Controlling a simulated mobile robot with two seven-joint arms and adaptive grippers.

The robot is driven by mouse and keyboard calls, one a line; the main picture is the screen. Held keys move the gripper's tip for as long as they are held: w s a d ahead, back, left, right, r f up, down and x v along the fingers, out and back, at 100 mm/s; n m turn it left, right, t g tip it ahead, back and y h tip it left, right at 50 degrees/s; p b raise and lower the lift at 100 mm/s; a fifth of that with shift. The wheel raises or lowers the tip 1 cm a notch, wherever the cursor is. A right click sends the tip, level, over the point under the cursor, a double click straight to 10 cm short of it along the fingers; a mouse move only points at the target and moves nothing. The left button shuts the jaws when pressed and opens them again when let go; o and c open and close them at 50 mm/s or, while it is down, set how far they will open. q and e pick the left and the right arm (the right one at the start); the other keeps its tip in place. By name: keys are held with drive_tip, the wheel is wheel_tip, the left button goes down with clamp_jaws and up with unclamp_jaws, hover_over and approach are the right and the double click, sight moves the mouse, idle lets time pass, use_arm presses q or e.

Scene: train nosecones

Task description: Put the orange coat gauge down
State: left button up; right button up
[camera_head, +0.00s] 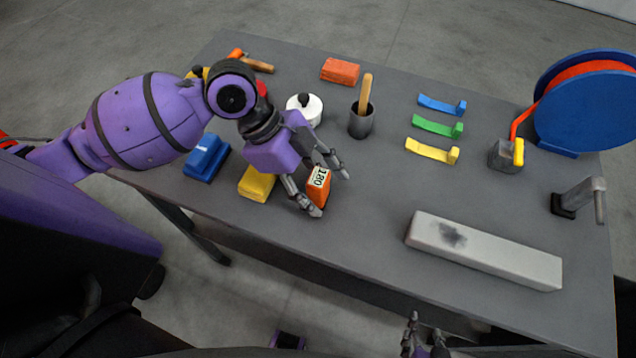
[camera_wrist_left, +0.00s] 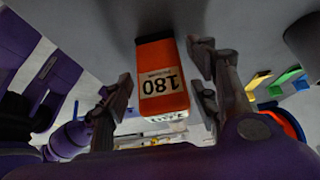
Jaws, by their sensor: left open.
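The orange coat gauge (camera_head: 319,193) is a small orange block with a pale label reading 180. It is by the near middle of the grey table (camera_head: 372,222) and seems to rest on it. My left gripper (camera_head: 328,187) is open, with its fingers on either side of the gauge. In the left wrist view the gauge (camera_wrist_left: 160,85) is between the spread fingers, with gaps on both sides. My right gripper (camera_head: 425,335) is at the bottom edge of the head view, off the table's near side, with its fingers apart and nothing between them.
A yellow block (camera_head: 257,183) and a blue block (camera_head: 206,158) lie left of the gauge. A white lidded pot (camera_head: 304,110) and a dark cup (camera_head: 361,122) with a wooden handle stand behind. A long grey bar (camera_head: 484,251) lies right. The table between gauge and bar is clear.

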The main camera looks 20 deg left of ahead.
use_arm(q)
drive_tip(key=shift+a+r, duration=0.1)
drive_tip(key=shift+r, duration=0.1)
drive_tip(key=v, duration=1.1)
drive_tip(key=shift+a+r+p, duration=0.15)
drive_tip(key=shift+r+p, duration=0.15)
drive_tip(key=shift+r, duration=0.05)
